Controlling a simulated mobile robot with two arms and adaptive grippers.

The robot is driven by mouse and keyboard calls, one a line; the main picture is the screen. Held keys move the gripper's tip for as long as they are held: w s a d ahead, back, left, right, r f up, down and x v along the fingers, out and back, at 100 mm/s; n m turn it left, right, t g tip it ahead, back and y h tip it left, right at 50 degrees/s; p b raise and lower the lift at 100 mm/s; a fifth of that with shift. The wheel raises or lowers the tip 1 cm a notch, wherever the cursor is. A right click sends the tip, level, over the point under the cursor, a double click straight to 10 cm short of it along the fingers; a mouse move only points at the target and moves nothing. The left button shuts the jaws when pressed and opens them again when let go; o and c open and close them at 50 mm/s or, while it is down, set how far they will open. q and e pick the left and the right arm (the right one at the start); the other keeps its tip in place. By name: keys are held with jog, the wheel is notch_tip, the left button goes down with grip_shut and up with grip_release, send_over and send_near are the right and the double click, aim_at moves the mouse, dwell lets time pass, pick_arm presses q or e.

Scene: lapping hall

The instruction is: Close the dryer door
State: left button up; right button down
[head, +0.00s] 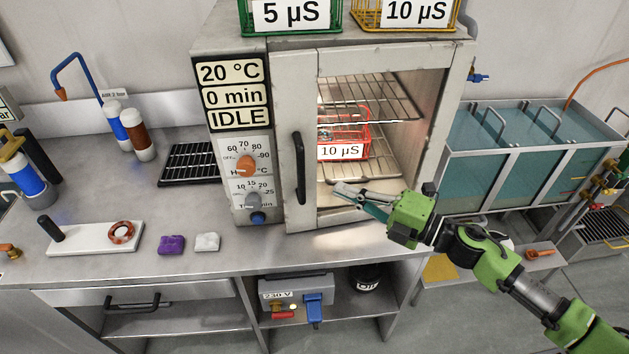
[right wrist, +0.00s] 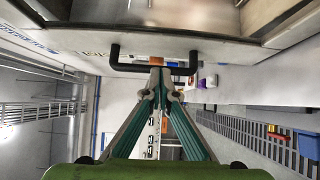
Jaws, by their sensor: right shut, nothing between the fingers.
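The dryer (head: 232,165) stands on the steel counter, its display reading 20 °C, 0 min, IDLE. Its door (head: 293,90) has a wide left edge with a black bar handle (head: 298,165). Racks and a red basket (head: 345,128) labelled 10 µS show inside. The door stands near the dryer's front; I cannot tell how wide any gap is. My right gripper (head: 338,192) is shut and empty, low in front of the door, right of the handle. In the right wrist view its fingertips (right wrist: 158,76) point towards the handle (right wrist: 150,68); contact cannot be told. My left gripper is not in view.
On the counter (head: 75,255) left of the dryer are a black rack (head: 190,163), purple block (head: 171,245), white block (head: 207,242) and white board (head: 95,239). Baskets stand on top of the dryer. Water tanks (head: 530,150) stand at the right. The counter before the dryer is clear.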

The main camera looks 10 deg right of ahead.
aim_at(308, 166)
jog(key=p+x, duration=0.2)
jog(key=x, duration=0.6)
jog(key=shift+w+a+r+p, duration=0.15)
jog(key=shift+p, duration=0.25)
jog(key=shift+w+a, duration=0.2)
jog(key=shift+a, duration=0.15)
jog(key=w, duration=0.2)
jog(key=w+m+t+h, duration=0.1)
jog(key=shift+w+a+p, duration=0.25)
jog(key=shift+w+p, duration=0.05)
jog(key=shift+w, duration=0.05)
jog(key=shift+w+m+t+h, duration=0.35)
jog(key=shift+m+t+h, duration=0.05)
jog(key=shift+s+d+r, duration=0.1)
jog(key=shift+r, duration=0.05)
